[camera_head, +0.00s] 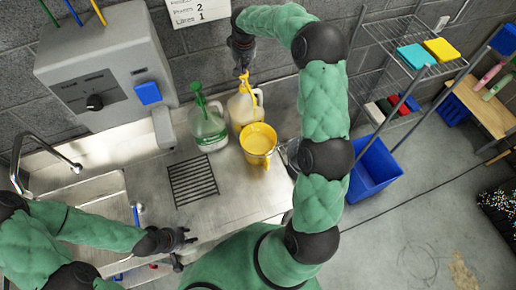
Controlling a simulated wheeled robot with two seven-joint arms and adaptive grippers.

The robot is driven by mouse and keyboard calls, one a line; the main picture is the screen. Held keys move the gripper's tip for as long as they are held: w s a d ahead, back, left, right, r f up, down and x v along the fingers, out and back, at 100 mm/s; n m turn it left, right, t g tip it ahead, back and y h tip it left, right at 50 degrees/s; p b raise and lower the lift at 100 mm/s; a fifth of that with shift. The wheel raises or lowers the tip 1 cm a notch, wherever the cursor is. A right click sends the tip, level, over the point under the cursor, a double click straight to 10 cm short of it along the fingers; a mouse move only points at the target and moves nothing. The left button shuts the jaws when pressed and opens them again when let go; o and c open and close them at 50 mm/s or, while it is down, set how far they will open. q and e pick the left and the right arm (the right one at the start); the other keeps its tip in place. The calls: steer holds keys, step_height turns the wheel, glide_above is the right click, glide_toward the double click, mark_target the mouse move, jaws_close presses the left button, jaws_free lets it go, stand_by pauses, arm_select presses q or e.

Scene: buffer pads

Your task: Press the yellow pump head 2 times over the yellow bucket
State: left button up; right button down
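The yellow pump head (244,84) tops a cream jug (240,107) on the metal counter. The yellow bucket (258,140) stands just in front of that jug, with its open top facing up. My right gripper (242,70) points down directly over the yellow pump head, touching it or very close; I cannot tell which. Its fingers are small and dark, so their opening is unclear. My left gripper (186,250) is low over the counter's front edge, with its fingers apart and nothing between them.
A clear jug with a green pump (207,127) stands left of the cream jug. A drain grate (193,180), a sink (90,195) and a tap (45,145) lie further left. A blue bin (375,168) and wire rack (410,75) stand right.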

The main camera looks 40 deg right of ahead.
arm_select(q)
steer(key=shift+f+b, duration=0.75)
steer(key=shift+f, duration=0.1)
arm_select(e)
steer(key=shift+s+f, duration=0.1)
steer(key=shift+f, duration=1.4)
steer(key=shift+r, duration=0.1)
arm_select(q)
steer(key=shift+r+p, duration=1.35)
arm_select(e)
steer(key=shift+w+v, duration=0.25)
steer(key=shift+v, duration=0.9)
steer(key=shift+w+v, duration=0.25)
steer(key=shift+v, duration=0.9)
steer(key=shift+w+d+r, duration=0.1)
steer(key=shift+r, duration=0.15)
steer(key=shift+w+p+v, duration=0.25)
steer(key=shift+p+v, duration=0.55)
steer(key=shift+v, duration=0.35)
steer(key=shift+w+p+v, duration=0.25)
steer(key=shift+p+v, duration=0.5)
steer(key=shift+v, duration=0.45)
arm_select(q)
step_height(320, 180, up, 3)
arm_select(e)
steer(key=shift+s+d+r, duration=0.1)
steer(key=shift+d, duration=0.05)
